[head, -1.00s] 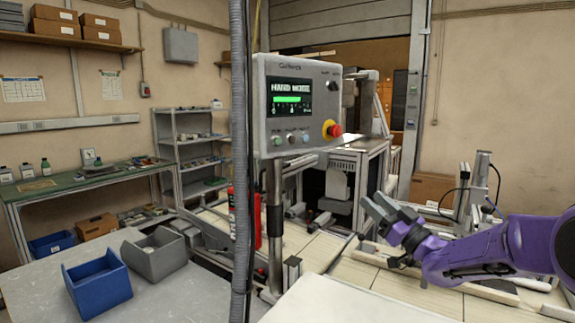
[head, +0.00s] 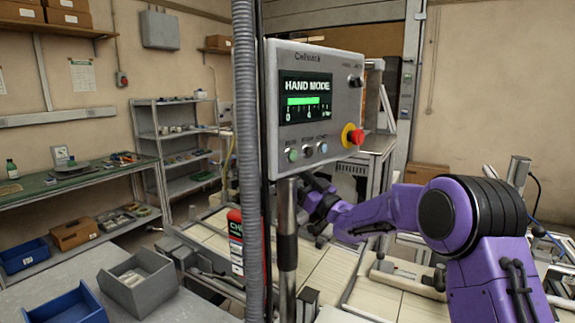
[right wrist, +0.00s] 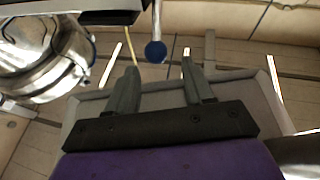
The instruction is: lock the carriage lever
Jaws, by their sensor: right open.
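In the right wrist view, a thin metal lever with a dark blue ball knob (right wrist: 155,51) hangs into the picture from the top, just beyond my fingertips. The knob appears between the two finger lines; I see no contact. My right gripper (right wrist: 160,68) is open and empty. In the head view my purple right arm reaches left, and its gripper (head: 313,190) is partly hidden behind the panel and post. The lever cannot be made out in the head view. My left gripper is not in view.
A control panel (head: 325,105) reading HAND MODE stands on a post (head: 287,225) close in front. A shiny metal cylinder (right wrist: 40,60) lies left of the lever in the wrist view. Grey (head: 138,282) and blue (head: 62,308) bins stand at lower left.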

